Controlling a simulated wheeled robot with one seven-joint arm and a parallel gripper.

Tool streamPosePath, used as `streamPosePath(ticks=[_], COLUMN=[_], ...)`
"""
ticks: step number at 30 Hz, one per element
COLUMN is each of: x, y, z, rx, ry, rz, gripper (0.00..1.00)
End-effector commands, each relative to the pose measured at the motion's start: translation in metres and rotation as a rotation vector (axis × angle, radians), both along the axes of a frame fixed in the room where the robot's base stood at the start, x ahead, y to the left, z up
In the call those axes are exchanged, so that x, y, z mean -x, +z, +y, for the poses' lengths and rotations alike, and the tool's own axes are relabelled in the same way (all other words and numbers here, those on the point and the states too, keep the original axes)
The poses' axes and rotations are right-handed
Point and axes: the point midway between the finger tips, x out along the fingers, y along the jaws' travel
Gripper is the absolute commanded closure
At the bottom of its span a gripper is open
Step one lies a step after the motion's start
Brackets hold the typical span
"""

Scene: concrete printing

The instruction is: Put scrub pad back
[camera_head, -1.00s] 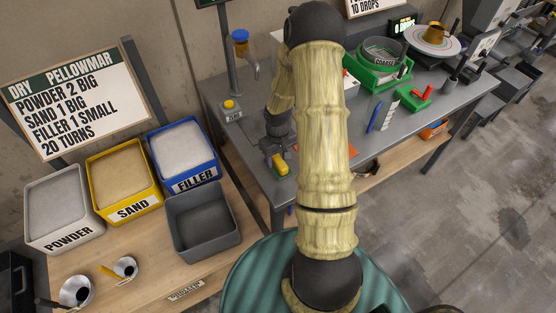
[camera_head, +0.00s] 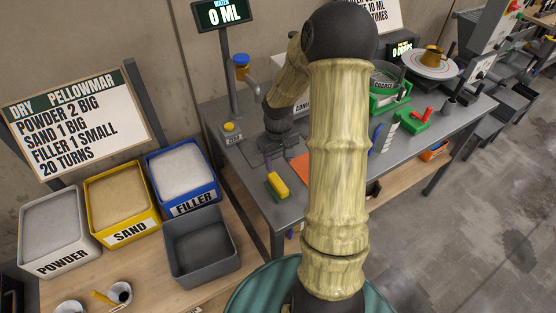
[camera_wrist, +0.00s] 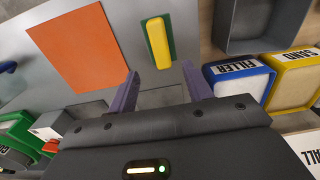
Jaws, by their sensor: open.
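The scrub pad (camera_head: 278,186) is a yellow block with a green strip along one side. It lies on the grey worktable near its front left corner. The wrist view also shows the scrub pad (camera_wrist: 159,40), just beyond my fingers. My gripper (camera_head: 274,156) is open and empty behind the pad, apart from it. In the wrist view my gripper's purple fingers (camera_wrist: 161,84) stand wide apart with bare table between them. I cannot tell whether the green strip is part of the pad or a holder under it.
An orange sheet (camera_wrist: 77,47) lies beside the pad. A tap post (camera_head: 234,90) and a yellow button box (camera_head: 231,132) stand behind. The FILLER bin (camera_head: 184,175) and an empty grey bin (camera_head: 201,247) are at left on a wooden bench. My arm hides part of the worktable.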

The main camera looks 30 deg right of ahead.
Motion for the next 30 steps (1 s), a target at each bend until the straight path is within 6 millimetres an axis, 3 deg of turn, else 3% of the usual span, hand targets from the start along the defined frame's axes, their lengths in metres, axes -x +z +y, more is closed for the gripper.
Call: streamPosePath(ticks=[8,14,24,30], x=[0.000,0.012,0.084,0.120], y=[0.001,0.021,0.083,0.097], z=[0.001,0.027,0.110,0.134], rx=[0.001,0.021,0.033,0.001], ry=[0.001,0.014,-0.002,-0.029], rz=[-0.001,-0.025,-0.161,-0.225], gripper=[0.50,0.50,0.50,0.50])
